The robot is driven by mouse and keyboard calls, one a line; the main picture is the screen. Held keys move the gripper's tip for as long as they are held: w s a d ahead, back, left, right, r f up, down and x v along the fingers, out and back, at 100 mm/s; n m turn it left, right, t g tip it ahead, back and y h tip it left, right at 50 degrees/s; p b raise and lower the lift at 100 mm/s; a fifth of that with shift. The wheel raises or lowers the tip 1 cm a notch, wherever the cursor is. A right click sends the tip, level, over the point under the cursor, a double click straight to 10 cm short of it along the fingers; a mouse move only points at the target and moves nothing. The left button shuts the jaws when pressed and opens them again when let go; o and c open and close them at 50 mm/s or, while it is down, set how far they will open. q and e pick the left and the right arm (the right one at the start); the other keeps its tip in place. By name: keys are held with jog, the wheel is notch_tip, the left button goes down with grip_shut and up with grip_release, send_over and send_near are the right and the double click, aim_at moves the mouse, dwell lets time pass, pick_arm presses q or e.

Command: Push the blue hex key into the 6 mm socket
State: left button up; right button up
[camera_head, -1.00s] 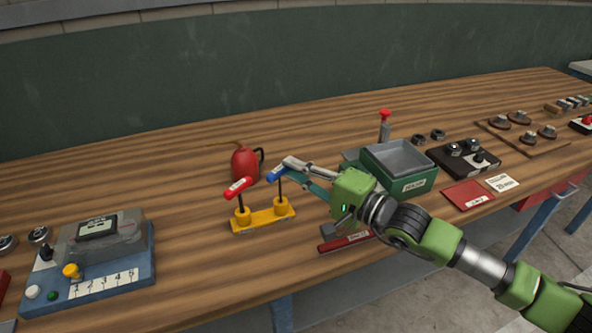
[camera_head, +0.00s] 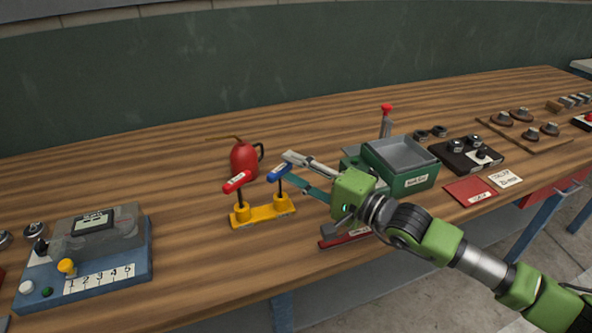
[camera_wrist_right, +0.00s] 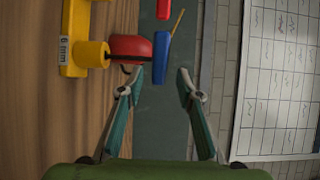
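The blue hex key (camera_head: 279,172) has a blue handle at the top of a dark shaft. Its shaft stands in the right post of the yellow stand (camera_head: 263,215). In the right wrist view the yellow stand (camera_wrist_right: 72,68) carries a "6 mm" label beside this post. A red-handled key (camera_head: 236,182) stands in the left post. My right gripper (camera_head: 288,168) is open at the blue handle. In the right wrist view the blue handle (camera_wrist_right: 161,57) lies between and just beyond the tips; contact cannot be told. My left gripper is not in view.
A red oil can (camera_head: 244,158) stands behind the stand. A green bin (camera_head: 410,182) is to the right, and a red tool (camera_head: 346,238) lies partly under my right arm. A blue device (camera_head: 85,275) sits at left. Bare wood lies between it and the stand.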

jog(key=shift+d+f, duration=0.1)
jog(key=shift+d, duration=0.05)
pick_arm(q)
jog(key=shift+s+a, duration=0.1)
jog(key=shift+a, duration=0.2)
pick_arm(e)
jog(key=v, duration=0.7)
jog(key=shift+s+d, duration=0.25)
jog(key=shift+s, duration=0.1)
